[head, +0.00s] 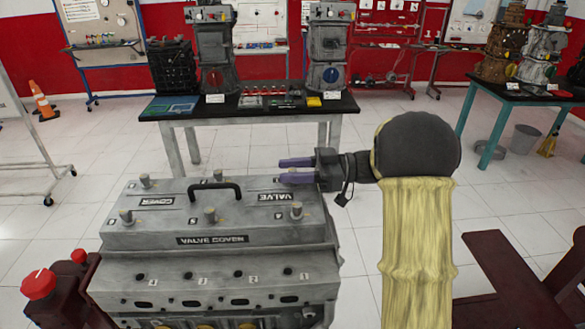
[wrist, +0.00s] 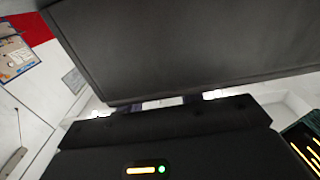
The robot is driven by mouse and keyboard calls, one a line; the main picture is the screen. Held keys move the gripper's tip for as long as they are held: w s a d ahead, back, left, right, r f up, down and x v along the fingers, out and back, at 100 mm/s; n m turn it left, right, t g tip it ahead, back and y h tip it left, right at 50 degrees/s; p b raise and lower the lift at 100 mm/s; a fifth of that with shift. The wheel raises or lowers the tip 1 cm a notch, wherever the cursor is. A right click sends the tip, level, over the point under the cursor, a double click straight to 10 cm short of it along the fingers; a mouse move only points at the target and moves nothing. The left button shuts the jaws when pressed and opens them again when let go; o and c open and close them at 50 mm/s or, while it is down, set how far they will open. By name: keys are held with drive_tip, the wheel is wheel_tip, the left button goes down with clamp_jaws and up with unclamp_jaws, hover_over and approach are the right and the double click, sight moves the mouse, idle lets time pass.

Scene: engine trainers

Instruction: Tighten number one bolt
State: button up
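The grey valve cover (head: 217,241) sits on top of the engine, with a black handle on it. Several bolts stand upright on it: a front right bolt (head: 297,209), a front middle bolt (head: 209,214), a front left bolt (head: 127,215), and others along the back edge. The small labels beside the bolts are too small to read. My gripper (head: 282,170) shows over the cover's back right corner, its two purple fingers pointing left, apart and with nothing visible between them. It may hide a back right bolt. In the wrist view, a dark surface blocks most of the scene.
A black-topped table (head: 250,108) with engine parts stands behind the engine. Another table (head: 525,93) is at the right. A red-capped container (head: 40,284) stands at the front left. An orange cone (head: 42,102) is far left. White floor lies open between.

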clamp_jaws()
drive_tip(key=shift+t, duration=0.3)
drive_tip(key=m+t, duration=0.2)
drive_tip(key=t, duration=0.1)
drive_tip(key=m+t+h, duration=0.1)
drive_tip(key=m+t, duration=0.1)
drive_tip(key=t, duration=0.1)
drive_tip(key=shift+m+t+h+b, duration=0.3)
drive_tip(key=shift+t+b, duration=0.05)
drive_tip(key=shift+t, duration=0.05)
unclamp_jaws()
